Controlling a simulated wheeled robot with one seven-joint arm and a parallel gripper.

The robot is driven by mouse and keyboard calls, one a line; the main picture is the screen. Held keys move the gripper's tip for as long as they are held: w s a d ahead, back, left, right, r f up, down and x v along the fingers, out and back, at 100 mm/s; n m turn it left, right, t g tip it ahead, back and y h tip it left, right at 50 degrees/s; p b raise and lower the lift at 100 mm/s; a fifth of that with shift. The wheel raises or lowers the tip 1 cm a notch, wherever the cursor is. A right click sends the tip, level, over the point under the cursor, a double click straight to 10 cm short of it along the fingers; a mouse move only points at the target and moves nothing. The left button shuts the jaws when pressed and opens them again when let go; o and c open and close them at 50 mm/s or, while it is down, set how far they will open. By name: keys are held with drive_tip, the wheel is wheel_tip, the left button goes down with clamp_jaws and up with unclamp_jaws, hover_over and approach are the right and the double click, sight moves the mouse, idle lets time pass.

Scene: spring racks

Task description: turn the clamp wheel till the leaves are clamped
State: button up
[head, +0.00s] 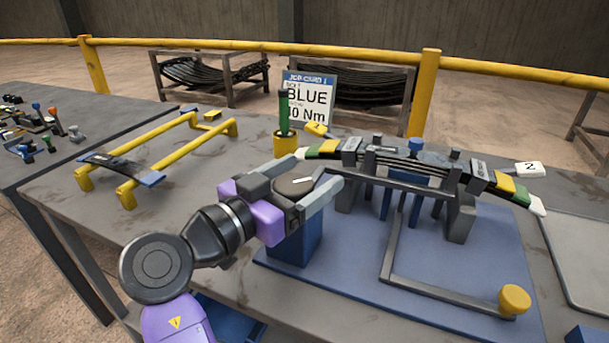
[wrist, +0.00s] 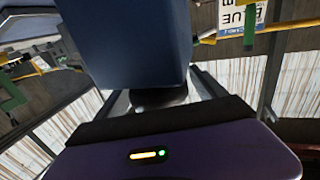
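The clamp wheel (head: 296,184), a dark round disc with a white mark on top, sits above a blue block (head: 297,242) in the head view. My gripper (head: 322,171) reaches around the wheel from the left, one finger on each side. Whether the fingers press on its rim is unclear. In the wrist view the blue block (wrist: 128,45) fills the upper middle, with a dark part below it between my fingers. The stacked dark leaves (head: 412,166) lie across grey supports to the right, with green and yellow bands near their ends. Gaps between the leaves are too small to judge.
A bent grey bar (head: 430,290) with a yellow knob (head: 514,299) lies over the blue base plate. A yellow cup (head: 285,143) with a green-handled tool and a job card (head: 309,97) stand behind. Yellow rails (head: 150,143) are at the left.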

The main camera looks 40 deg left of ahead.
drive_tip(key=shift+s, duration=0.1)
drive_tip(key=s, duration=0.7)
drive_tip(key=shift+s+a, duration=0.3)
idle(0.3)
